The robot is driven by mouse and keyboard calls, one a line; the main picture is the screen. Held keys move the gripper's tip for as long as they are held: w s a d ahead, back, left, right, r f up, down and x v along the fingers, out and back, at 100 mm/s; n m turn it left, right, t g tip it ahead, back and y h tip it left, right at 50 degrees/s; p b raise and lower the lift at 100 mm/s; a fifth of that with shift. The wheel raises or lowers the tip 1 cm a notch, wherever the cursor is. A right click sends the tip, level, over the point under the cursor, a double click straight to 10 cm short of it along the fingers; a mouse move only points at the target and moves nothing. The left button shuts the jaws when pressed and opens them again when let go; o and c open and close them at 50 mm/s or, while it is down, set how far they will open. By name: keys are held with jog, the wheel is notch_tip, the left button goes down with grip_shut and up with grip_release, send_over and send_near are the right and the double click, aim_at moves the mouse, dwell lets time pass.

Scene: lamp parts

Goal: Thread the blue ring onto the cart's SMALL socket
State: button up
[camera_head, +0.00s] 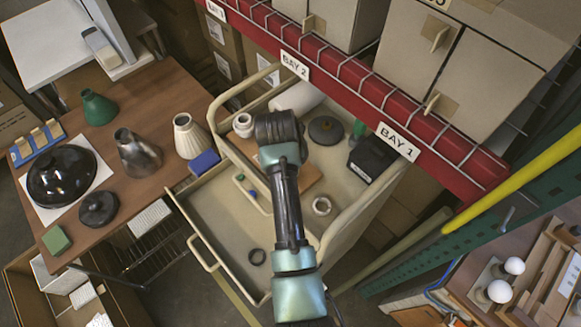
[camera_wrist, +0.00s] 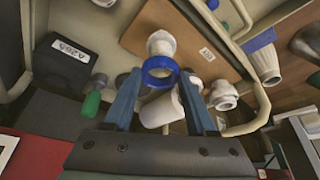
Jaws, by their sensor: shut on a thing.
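My gripper (camera_wrist: 161,76) is shut on the blue ring (camera_wrist: 160,85), held between its fingertips in the wrist view. A white flanged socket (camera_wrist: 161,42) stands on the brown board (camera_wrist: 200,40) just beyond the ring. The ring overlaps the socket's near end in the picture; I cannot tell whether it is around it or apart. Another white socket-like fitting (camera_wrist: 222,95) lies to the right, also in the head view (camera_head: 242,125). No size label is readable on either. In the head view my arm hides the ring and fingertips above the cart (camera_head: 215,215).
A white cylinder (camera_wrist: 160,109) lies close behind the ring. A black box (camera_wrist: 65,62) and green piece (camera_wrist: 92,102) are to its left. The red shelf beam (camera_head: 340,85) runs close behind the cart.

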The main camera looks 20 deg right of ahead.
jog(key=shift+f, duration=0.1)
dwell(0.4)
jog(key=shift+f+b, duration=0.9)
jog(key=shift+f, duration=0.35)
jog(key=shift+f, duration=0.6)
dwell(0.6)
jog(key=o, duration=0.6)
grip_shut()
jog(key=shift+s+a+f, duration=0.1)
jog(key=shift+s+f, duration=0.05)
jog(key=shift+f, duration=0.05)
